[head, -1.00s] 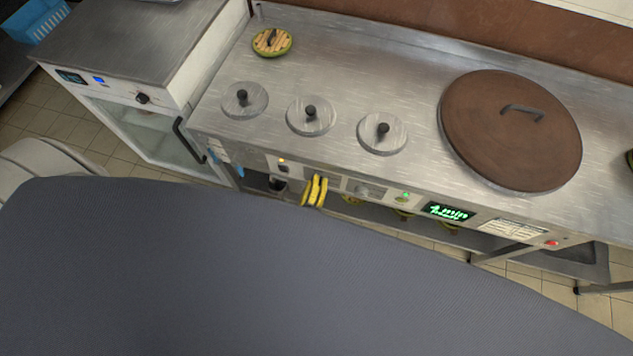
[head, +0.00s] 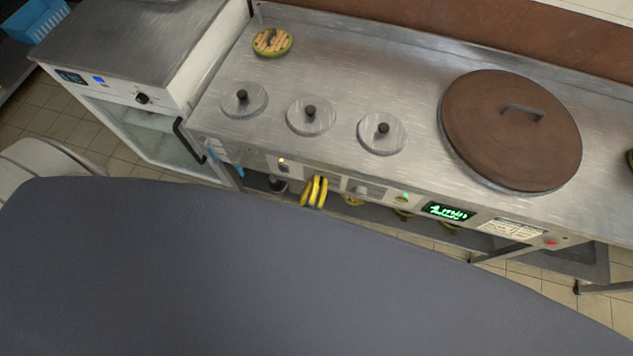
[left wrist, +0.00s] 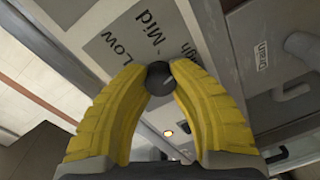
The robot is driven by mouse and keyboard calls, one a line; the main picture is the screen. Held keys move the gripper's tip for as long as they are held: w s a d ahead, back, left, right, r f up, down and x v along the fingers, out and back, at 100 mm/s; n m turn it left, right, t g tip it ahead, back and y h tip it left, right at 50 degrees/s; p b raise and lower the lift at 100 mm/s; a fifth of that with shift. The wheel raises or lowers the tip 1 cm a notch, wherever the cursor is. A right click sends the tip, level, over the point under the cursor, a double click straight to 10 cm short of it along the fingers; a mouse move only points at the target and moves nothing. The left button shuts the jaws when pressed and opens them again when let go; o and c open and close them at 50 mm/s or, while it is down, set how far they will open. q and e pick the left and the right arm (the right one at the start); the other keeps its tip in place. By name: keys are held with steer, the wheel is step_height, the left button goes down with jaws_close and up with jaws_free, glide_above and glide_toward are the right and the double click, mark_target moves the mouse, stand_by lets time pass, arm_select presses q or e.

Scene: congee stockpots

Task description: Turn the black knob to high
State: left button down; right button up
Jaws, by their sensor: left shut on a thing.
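The black knob (left wrist: 160,80) is on the front panel of the steel counter, seen in the left wrist view. My left gripper (left wrist: 161,72) has its two yellow fingers closed on the knob, one tip on each side. The panel beside it carries the labels Low, Mid and a partly covered High. I cannot tell which label the knob points to. In the head view the yellow fingers of my left gripper (head: 314,192) are at the panel front, and the knob is hidden there. My right gripper is not in view.
The counter (head: 400,60) holds several small round lids (head: 311,115) and a large brown lid (head: 511,130). A green display (head: 448,211) sits right of the fingers. A cabinet (head: 120,110) with another black knob (head: 143,98) stands left. A valve labelled DRAIN (left wrist: 300,45) lies nearby.

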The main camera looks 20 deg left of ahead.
arm_select(q)
steer(key=shift+d, duration=0.4)
steer(key=c, duration=1.3)
jaws_free()
steer(key=shift+c, duration=0.2)
steer(key=o, duration=0.3)
steer(key=shift+a, duration=0.25)
steer(key=shift+o, duration=0.2)
steer(key=s+d, duration=0.1)
steer(key=s, duration=1.1)
steer(key=shift+r, duration=0.35)
